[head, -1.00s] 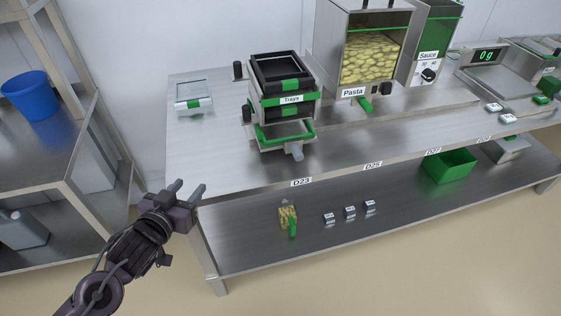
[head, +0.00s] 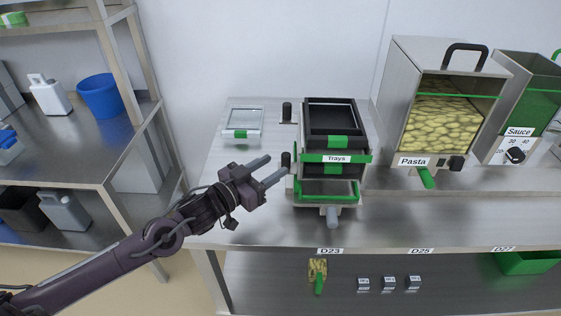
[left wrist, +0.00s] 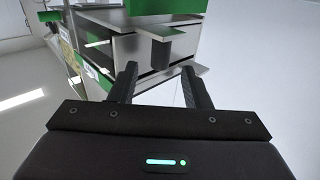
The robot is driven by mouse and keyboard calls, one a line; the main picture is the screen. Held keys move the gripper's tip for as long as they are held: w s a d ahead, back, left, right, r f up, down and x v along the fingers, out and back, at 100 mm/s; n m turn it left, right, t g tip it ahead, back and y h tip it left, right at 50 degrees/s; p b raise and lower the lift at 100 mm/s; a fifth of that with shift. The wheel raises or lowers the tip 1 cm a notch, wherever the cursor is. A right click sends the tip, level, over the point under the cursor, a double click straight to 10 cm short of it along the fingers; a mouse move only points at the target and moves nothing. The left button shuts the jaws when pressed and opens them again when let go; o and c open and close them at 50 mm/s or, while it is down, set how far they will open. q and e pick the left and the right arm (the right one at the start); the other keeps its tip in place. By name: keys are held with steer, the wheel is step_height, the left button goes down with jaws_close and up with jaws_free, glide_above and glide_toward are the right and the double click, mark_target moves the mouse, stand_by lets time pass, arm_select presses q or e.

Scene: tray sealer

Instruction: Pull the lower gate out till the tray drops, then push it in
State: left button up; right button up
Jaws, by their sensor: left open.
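The tray dispenser labelled "Trays" (head: 362,158) stands on the steel bench with black trays (head: 333,112) stacked in it. Two black knobs stick out on its left side: an upper one (head: 287,112) and a lower one (head: 285,159), seemingly the lower gate's. My left gripper (head: 276,167) is open and empty, its fingertips close to the lower knob; contact cannot be told. In the left wrist view a dark block (left wrist: 160,52), likely that knob, shows just beyond and between the open fingers (left wrist: 158,74). A green-rimmed shelf (head: 350,196) sits below the stack. My right gripper is out of view.
The pasta hopper (head: 405,130) stands to the right. A grey cylinder (head: 333,217) juts from the dispenser's front. A steel rack with a blue bucket (head: 99,96) is at left.

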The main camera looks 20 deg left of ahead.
mark_target(283, 160)
arm_select(q)
steer(key=shift+x, duration=1.65)
steer(key=shift+c, duration=0.4)
jaws_close()
